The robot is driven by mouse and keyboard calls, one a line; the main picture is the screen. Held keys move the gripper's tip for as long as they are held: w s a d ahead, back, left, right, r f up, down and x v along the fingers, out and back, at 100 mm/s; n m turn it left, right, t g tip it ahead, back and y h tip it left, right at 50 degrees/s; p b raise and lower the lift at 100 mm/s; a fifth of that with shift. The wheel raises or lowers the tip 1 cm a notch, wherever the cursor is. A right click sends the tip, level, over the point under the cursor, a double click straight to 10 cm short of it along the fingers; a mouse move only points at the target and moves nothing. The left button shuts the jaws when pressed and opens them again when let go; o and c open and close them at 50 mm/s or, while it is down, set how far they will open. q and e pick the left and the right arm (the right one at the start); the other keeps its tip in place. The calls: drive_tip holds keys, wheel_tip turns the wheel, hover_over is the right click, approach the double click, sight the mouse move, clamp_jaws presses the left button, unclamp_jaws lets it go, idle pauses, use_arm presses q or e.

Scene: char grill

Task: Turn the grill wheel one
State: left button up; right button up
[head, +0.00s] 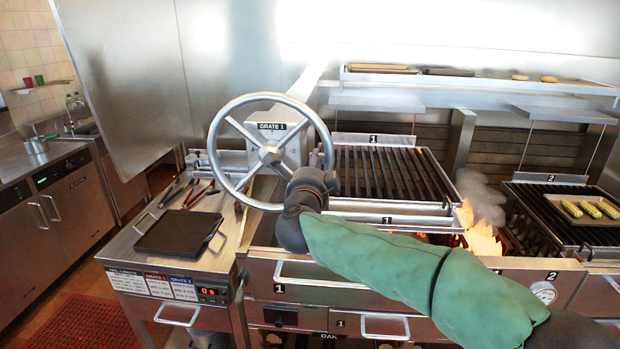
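The grill wheel (221,128) is a large grey spoked handwheel, upright at the left end of the grill, with a plate reading GRATE 1 (272,127) behind its upper part. My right arm comes in from the lower right in a green sleeve. My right gripper (316,163) is at the wheel's right rim, and its dark wrist covers the lower right of the rim. Its fingers are small and partly hidden, so I cannot tell if they are closed on the rim. Grate 1 (385,172) is the raised, empty barred grate right of the wheel. My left gripper is not in view.
Flames (478,236) rise right of grate 1. Grate 2 (540,205) at the right bears a tray with corn (590,209).

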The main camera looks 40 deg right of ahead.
drive_tip(key=v, duration=1.1)
drive_tip(key=shift+a, duration=0.3)
drive_tip(key=shift+f, duration=0.1)
